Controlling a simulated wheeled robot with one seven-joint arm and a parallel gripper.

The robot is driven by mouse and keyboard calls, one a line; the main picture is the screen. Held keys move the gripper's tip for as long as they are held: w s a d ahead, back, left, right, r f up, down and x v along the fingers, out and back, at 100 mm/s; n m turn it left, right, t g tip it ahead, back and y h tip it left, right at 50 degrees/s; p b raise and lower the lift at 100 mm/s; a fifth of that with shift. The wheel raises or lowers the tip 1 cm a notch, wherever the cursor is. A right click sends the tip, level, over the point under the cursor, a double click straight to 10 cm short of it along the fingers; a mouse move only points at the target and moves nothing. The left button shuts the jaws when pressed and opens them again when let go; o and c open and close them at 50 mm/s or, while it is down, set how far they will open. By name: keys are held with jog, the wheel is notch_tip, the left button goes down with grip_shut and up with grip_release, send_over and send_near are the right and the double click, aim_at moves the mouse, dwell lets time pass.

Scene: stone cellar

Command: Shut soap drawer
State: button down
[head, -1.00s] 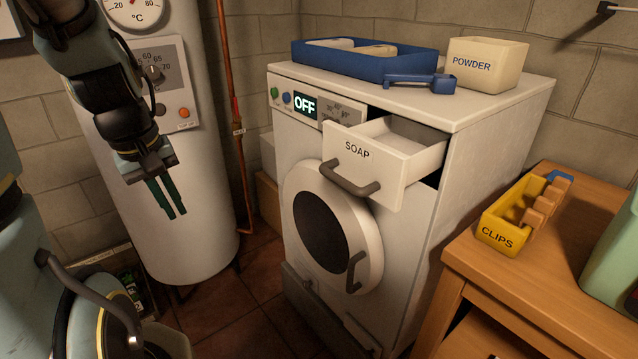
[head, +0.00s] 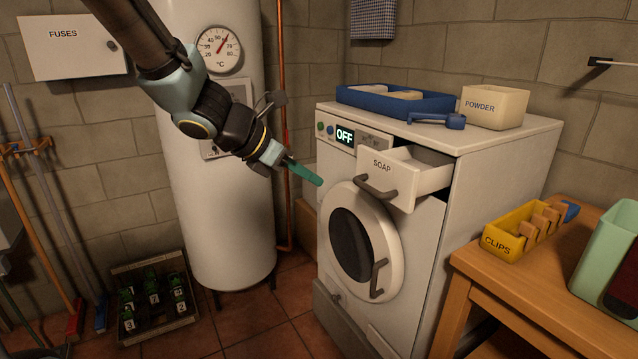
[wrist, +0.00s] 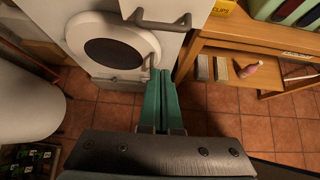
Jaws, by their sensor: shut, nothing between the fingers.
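The soap drawer (head: 387,170), white and labelled SOAP with a dark grey handle (head: 377,190), stands pulled out of the upper front of the white washing machine (head: 465,185). Its inside looks empty. My gripper (head: 318,182), with green fingers, is shut and empty, in front of the machine and left of the drawer, apart from it. In the wrist view my gripper's fingers (wrist: 160,75) are together. A dark handle (wrist: 160,24) shows just beyond them, over the machine's round door (wrist: 112,48).
A blue tray (head: 395,101), a blue scoop (head: 437,120) and a POWDER box (head: 494,106) stand on the machine. A wooden table (head: 515,262) with yellow CLIPS box (head: 515,245) is at right. A white boiler (head: 220,225) stands at left. Tiled floor shows between boiler and machine.

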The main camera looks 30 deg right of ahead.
jog(key=d+f, duration=0.5)
jog(key=d, duration=0.5)
jog(key=shift+s+d, duration=0.2)
jog(key=shift+d, duration=0.1)
